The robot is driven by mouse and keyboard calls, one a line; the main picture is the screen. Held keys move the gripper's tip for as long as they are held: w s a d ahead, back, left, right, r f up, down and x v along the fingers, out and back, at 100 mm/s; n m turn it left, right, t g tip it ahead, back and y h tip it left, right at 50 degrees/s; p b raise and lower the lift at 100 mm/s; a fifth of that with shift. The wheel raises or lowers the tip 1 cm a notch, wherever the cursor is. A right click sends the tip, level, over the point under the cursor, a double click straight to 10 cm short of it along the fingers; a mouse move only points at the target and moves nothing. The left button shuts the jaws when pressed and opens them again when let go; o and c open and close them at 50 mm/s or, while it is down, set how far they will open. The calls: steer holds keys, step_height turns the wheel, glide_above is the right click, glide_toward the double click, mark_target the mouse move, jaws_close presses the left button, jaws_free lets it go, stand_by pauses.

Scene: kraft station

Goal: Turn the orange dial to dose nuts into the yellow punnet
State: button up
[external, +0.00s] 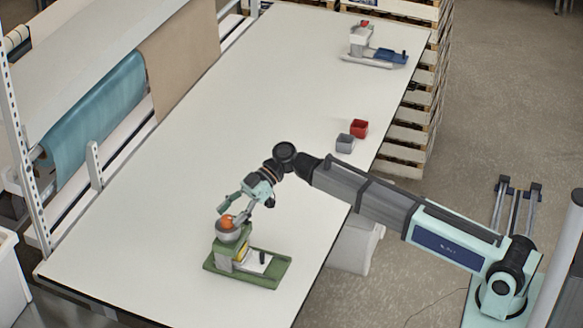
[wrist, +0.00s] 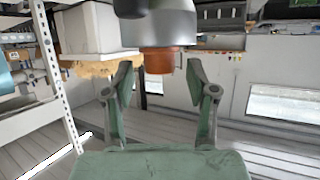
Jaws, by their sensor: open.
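The orange dial (external: 227,222) sits on top of the grey bowl-like part (external: 229,236) of a green-based dispenser (external: 277,271) near the table's front end. In the wrist view the orange dial (wrist: 158,61) shows between the two fingertips, below a grey round body (wrist: 160,27). My gripper (external: 232,208) is at the dial from above and behind; its green fingers (wrist: 160,76) are spread, one on each side, with gaps visible. A small yellow patch (external: 241,254) shows low on the dispenser; I cannot tell whether it is the yellow punnet. No nuts can be made out.
A red box (external: 359,128) and a grey box (external: 345,143) stand at the table's right edge. A second device with blue and red parts (external: 376,55) stands at the far end. The table's middle (external: 250,110) is clear. A shelf with rolls lines the left.

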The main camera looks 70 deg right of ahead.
steer(key=shift+x, duration=0.95)
jaws_close()
steer(key=shift+f, duration=0.1)
steer(key=shift+s+f+m+t+b, duration=0.15)
steer(key=shift+m+t+b, duration=0.2)
steer(key=shift+b, duration=0.25)
